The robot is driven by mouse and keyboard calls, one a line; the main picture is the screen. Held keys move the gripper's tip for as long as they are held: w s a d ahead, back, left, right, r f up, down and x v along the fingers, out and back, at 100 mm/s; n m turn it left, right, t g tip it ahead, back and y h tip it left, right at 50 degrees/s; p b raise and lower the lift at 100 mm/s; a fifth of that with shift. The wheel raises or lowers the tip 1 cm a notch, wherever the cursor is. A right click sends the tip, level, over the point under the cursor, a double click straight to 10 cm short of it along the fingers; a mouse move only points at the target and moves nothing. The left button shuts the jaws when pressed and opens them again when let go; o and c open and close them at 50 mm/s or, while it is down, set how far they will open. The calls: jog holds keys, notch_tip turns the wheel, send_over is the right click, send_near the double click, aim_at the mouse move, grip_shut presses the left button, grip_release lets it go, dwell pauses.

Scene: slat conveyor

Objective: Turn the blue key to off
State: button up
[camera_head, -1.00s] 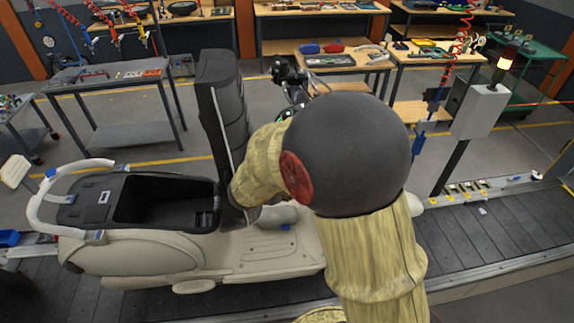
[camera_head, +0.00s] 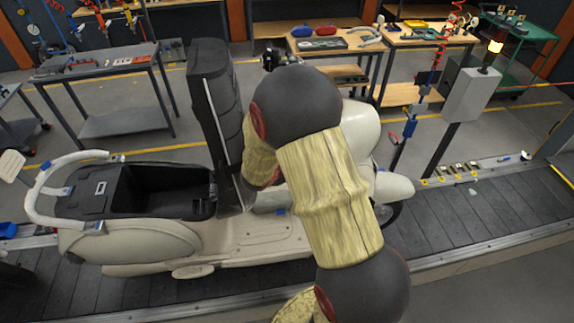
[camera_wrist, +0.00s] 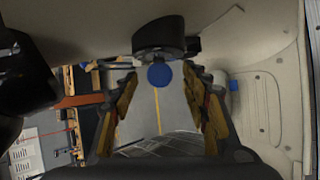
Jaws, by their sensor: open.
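The blue key (camera_wrist: 160,76) shows as a round blue head in the wrist view, below a black lock housing (camera_wrist: 158,38) on the scooter's pale front panel. My gripper (camera_wrist: 162,84) is open, with one finger to the left and one to the right of the key in the picture. I see no contact between fingers and key. The key's exact angle is hard to tell. In the head view the pale scooter (camera_head: 150,245) stands on the conveyor, its seat (camera_head: 217,110) raised; my arm hides the key and gripper there.
The scooter's footboard (camera_wrist: 262,105) lies at the right in the wrist view, with a small blue piece at its edge. The dark slat conveyor (camera_head: 500,222) is clear at the right. A signal post box (camera_head: 470,95) stands behind it. Workbenches (camera_head: 345,38) line the back.

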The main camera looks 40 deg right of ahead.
jog(key=c, duration=0.3)
jog(key=c, duration=0.8)
grip_shut()
jog(key=shift+o, duration=2)
grip_release()
jog(key=c, duration=0.4)
jog(key=shift+o, duration=0.2)
